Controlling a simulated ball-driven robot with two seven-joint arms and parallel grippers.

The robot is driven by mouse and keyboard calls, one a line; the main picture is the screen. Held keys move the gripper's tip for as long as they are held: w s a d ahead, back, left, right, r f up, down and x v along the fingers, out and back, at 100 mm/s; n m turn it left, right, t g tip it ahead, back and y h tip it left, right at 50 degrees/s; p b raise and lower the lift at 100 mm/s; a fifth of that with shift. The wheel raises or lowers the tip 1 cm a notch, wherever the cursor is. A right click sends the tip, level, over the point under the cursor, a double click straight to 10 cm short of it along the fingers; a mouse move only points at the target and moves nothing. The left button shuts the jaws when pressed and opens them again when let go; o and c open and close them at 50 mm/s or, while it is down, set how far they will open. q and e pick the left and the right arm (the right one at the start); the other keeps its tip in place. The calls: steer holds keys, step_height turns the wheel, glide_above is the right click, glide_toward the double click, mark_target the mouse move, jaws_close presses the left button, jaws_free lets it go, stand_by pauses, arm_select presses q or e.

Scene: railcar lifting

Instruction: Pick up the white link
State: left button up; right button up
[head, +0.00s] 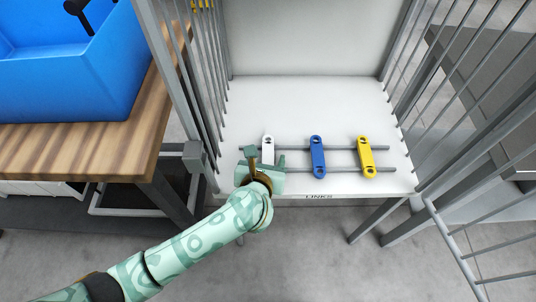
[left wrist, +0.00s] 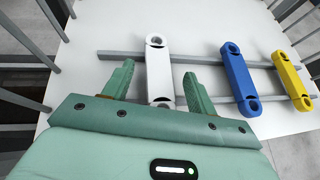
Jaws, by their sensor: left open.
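The white link (head: 268,144) lies across two grey rails at the left of the row of links on the white shelf. It shows in full length in the left wrist view (left wrist: 159,70), with a hole at each end. My left gripper (head: 262,157) is open over its near end and hides part of it in the head view. In the left wrist view the two green fingers (left wrist: 158,84) stand on either side of the white link, with visible gaps. My right gripper is not in view.
A blue link (head: 317,157) and a yellow link (head: 366,157) lie to the right on the same rails. Grey bars (head: 201,80) wall the shelf's left side, and more bars stand at right. A blue bin (head: 75,75) sits on a wooden table (head: 90,150) at left.

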arm_select(q)
jaws_close()
